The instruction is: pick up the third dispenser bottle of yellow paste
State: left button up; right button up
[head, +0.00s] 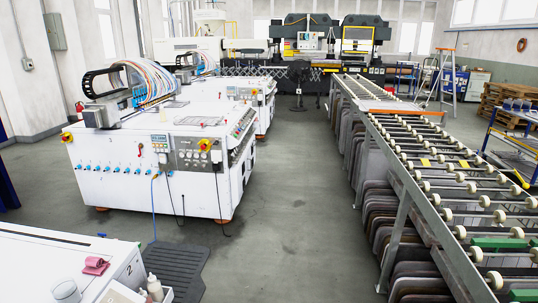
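A pale dispenser bottle (154,287) stands at the bottom edge of the head view, beside a white machine top. It is small, and I cannot tell whether its contents are yellow paste. A white tray or box edge (167,296) shows around its foot, cut off by the picture's edge. I cannot make out a row of bottles or which one is the third. Neither of my grippers is in view.
A white machine top (40,262) with a pink cloth (95,265) and a white tub (66,291) lies bottom left. A larger white machine (125,178) stands behind. A roller conveyor (406,212) runs along the right. Grey floor (290,215) between them is clear.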

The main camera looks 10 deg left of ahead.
aim_at(163, 113)
jog(key=i, duration=1.85)
jog(key=i+j+u, duration=0.1)
jog(key=i+u, duration=0.25)
jog(key=i, duration=0.25)
jog(key=i+l+u, duration=0.1)
jog(key=i+u, duration=0.25)
jog(key=i, duration=0.25)
jog(key=i+l+u, duration=0.35)
jog(key=i, duration=0.25)
jog(key=i+u, duration=0.45)
jog(key=i, duration=0.4)
